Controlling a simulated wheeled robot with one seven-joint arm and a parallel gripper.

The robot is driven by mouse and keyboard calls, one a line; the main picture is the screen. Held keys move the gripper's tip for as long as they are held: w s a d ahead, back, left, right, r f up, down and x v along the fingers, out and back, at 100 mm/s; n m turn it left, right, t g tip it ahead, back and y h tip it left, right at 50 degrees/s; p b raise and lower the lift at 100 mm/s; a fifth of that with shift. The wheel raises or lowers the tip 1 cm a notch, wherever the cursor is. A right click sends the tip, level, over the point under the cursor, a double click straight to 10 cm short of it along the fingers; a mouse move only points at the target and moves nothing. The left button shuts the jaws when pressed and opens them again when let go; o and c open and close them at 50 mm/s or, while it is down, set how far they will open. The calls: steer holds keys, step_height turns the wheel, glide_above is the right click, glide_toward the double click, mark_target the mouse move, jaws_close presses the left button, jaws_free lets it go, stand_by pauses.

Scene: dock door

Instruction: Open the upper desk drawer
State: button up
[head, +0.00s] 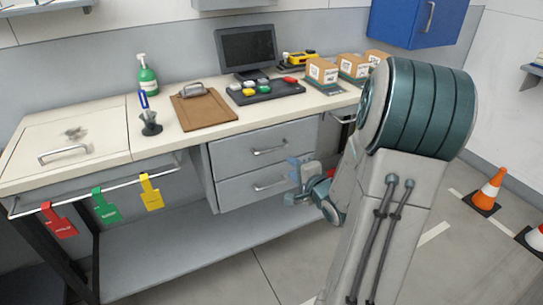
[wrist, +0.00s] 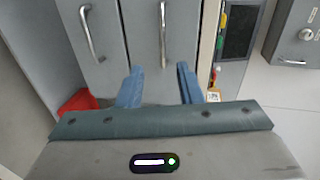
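The upper desk drawer (head: 240,149) is a grey front that looks shut, with a curved metal handle (head: 270,150). The lower drawer (head: 235,190) is below it and also looks shut. In the wrist view, which is turned sideways, the upper drawer's handle (wrist: 163,22) stands upright beyond the gap between my fingers, and the lower drawer's handle (wrist: 87,35) is to the left. My gripper (wrist: 160,72) has blue fingers spread apart with nothing between them. In the head view my gripper (head: 298,172) is by the drawers' right side, partly hidden by its wrist.
The desktop (head: 190,140) holds a clipboard (head: 203,108), a green bottle (head: 147,76), a tray of coloured pucks (head: 262,93) and boxes (head: 322,72). Coloured tags hang from a rail at left. A lower shelf (head: 170,250) runs under the drawers. A cone (head: 490,188) stands at right.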

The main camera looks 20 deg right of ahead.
steer(key=b+x, duration=0.1)
steer(key=x, duration=1.2)
steer(key=shift+w, duration=0.4)
steer(key=shift+a, duration=0.1)
jaws_close()
